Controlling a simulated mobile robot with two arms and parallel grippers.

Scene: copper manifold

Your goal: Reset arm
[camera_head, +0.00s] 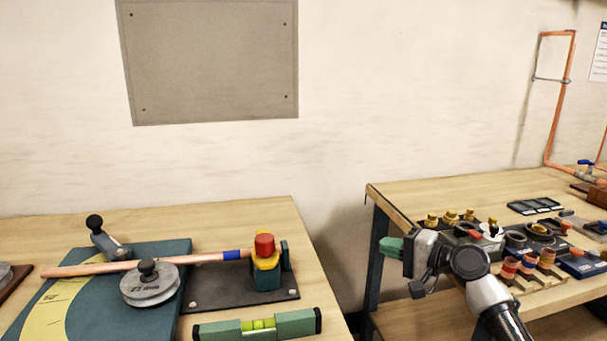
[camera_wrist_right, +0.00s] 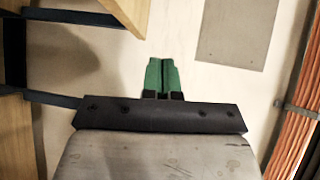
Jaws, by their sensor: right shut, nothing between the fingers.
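My right gripper (camera_head: 391,247) has green fingers and is held in front of the right workbench's left end, pointing left toward the gap between the benches. In the right wrist view its two green fingers (camera_wrist_right: 163,76) are together with nothing between them. My right arm comes in from the bottom right in the head view. My left gripper is in neither view.
The left bench (camera_head: 270,212) holds a pipe bender (camera_head: 150,285) with a copper pipe (camera_head: 110,268), a red-topped clamp (camera_head: 266,262) and a green level (camera_head: 258,325). The right bench (camera_head: 440,190) carries fittings. A grey panel (camera_head: 210,60) hangs on the wall.

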